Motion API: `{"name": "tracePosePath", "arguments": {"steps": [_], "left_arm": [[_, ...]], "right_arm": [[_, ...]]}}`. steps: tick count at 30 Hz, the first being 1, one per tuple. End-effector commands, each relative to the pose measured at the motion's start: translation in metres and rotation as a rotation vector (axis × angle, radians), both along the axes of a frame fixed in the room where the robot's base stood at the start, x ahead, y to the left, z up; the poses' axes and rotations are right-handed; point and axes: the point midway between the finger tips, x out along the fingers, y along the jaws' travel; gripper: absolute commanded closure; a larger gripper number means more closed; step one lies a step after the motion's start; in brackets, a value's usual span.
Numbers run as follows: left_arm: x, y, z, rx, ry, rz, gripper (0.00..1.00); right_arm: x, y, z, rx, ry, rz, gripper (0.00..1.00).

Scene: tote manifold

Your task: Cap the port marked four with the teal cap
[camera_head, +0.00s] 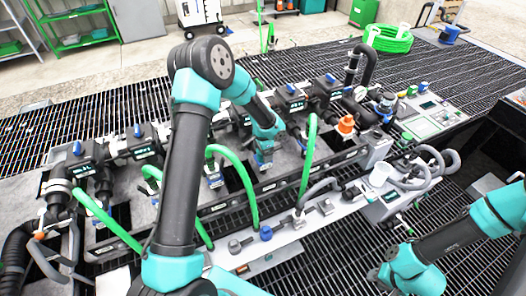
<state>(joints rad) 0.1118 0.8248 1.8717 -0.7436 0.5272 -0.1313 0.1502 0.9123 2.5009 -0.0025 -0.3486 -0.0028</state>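My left gripper (265,158) points down over the middle of the manifold, beyond the front rail. It is small and partly blocked by its own wrist, so I cannot tell its opening or whether it holds anything. My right arm (415,270) is bent low at the right; its fingers cannot be made out. The manifold (115,150) has a row of dark valve blocks with small lit labels, too small to read, so the port marked four cannot be picked out. I cannot identify the teal cap with certainty. A blue cap-like piece (266,233) lies on the pale front shelf (250,252).
Green hoses (309,155) arch over the front rail. An orange fitting (346,125) stands right of the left wrist. Grey hoses (410,180) and a white cup (380,174) crowd the right end. Open grating (340,255) lies in front.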

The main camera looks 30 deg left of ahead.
Motion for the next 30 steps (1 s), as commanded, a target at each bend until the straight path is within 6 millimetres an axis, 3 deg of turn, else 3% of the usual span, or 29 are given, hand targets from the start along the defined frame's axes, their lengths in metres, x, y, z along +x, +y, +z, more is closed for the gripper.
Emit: {"name": "tracePosePath", "arguments": {"steps": [8, 30], "left_arm": [[0.001, 0.0, 0.022, 0.001, -0.003, 0.001, 0.13], [0.001, 0.0, 0.157, 0.0, -0.003, 0.0, 0.13]], "right_arm": [[0.0, 0.0, 0.0, 0.0, 0.0, 0.0, 0.63], [0.0, 0.0, 0.0, 0.0, 0.0, 0.0, 0.63]]}}
